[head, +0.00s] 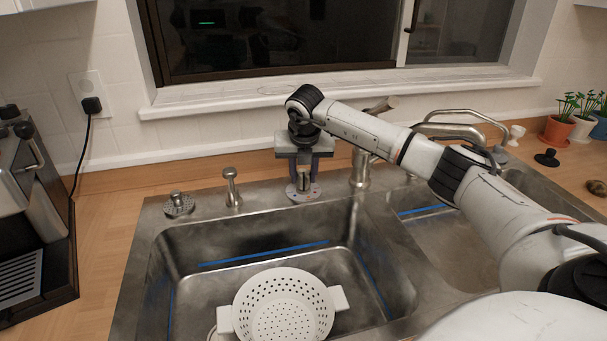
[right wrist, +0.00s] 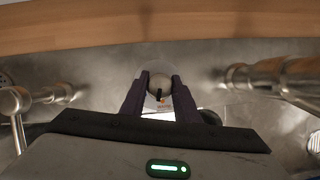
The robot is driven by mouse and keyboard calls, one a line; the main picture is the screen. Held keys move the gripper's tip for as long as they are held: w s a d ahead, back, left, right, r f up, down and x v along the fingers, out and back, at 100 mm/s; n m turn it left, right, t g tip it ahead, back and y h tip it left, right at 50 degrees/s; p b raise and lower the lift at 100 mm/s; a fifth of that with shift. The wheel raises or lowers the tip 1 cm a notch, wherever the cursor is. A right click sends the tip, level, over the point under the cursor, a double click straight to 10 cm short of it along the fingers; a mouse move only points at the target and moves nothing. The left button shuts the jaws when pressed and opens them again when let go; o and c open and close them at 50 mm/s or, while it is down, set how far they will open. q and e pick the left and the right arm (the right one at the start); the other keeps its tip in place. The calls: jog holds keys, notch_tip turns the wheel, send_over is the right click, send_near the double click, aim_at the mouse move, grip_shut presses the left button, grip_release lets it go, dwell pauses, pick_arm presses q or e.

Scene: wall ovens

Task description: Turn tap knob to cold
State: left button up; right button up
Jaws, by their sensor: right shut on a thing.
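The tap knob (right wrist: 160,85) is a small round metal knob with a dark mark, standing on the steel sink deck. In the head view the knob (head: 303,178) is partly hidden by my right gripper (head: 303,185), which points down at it from above. In the right wrist view the two dark fingers of my right gripper (right wrist: 160,88) are closed on the knob, one on each side. The tap spout (head: 450,128) and its metal base (head: 360,170) stand to the right of the knob, partly behind my right arm. My left gripper is not in view.
A white colander (head: 283,305) sits in the left sink basin (head: 185,245). A metal dispenser (head: 232,188) and a drain fitting (head: 179,204) stand left of the knob. A coffee machine (head: 35,230) is at far left. Potted plants (head: 560,130) stand at far right. The window sill (head: 330,88) is behind.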

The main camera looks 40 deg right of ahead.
jog(key=m+g+h, duration=0.1)
jog(key=m, duration=0.3)
jog(key=shift+m, duration=0.3)
jog(key=shift+m+g, duration=1.1)
jog(key=shift+m, duration=1.2)
jog(key=shift+h, duration=0.3)
jog(key=o, duration=1)
jog(key=shift+o, duration=0.2)
jog(key=shift+r, duration=0.1)
jog(key=b+v, duration=0.1)
jog(key=v, duration=0.9)
